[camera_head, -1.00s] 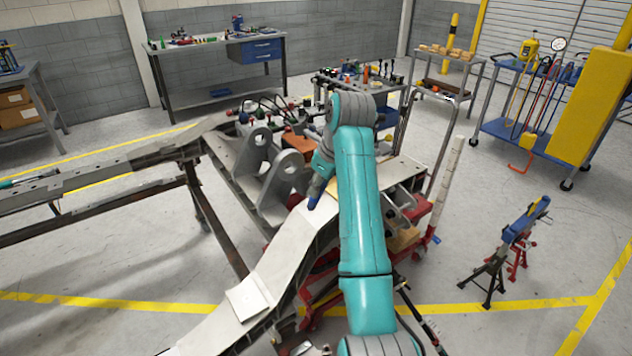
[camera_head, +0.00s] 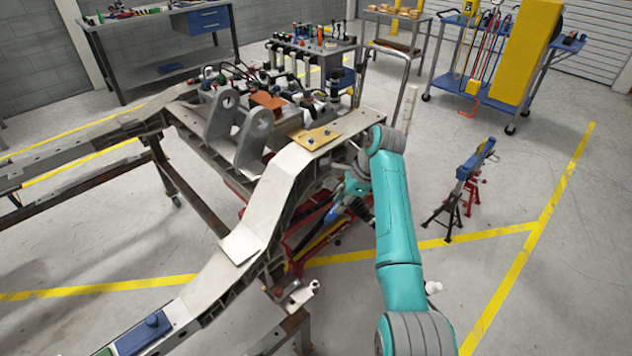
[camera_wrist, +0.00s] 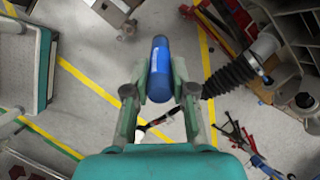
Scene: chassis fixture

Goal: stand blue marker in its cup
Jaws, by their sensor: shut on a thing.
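The blue marker (camera_wrist: 160,62) is between the two fingertips of my gripper (camera_wrist: 161,88) in the wrist view, above the floor, with its long side pointing away from the palm. In the head view my gripper (camera_head: 337,208) is low, to the right of the chassis rail, and partly covered by my arm. A small blue end of the marker (camera_head: 332,215) shows there. I cannot pick out the marker's cup for certain in either view.
The pale chassis rail (camera_head: 270,195) runs close on the left, with a yellowish plate (camera_head: 316,138) on top. A blue box (camera_head: 145,334) sits on its near end. A blue-topped stand (camera_head: 475,162) is at the right. The floor between is open.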

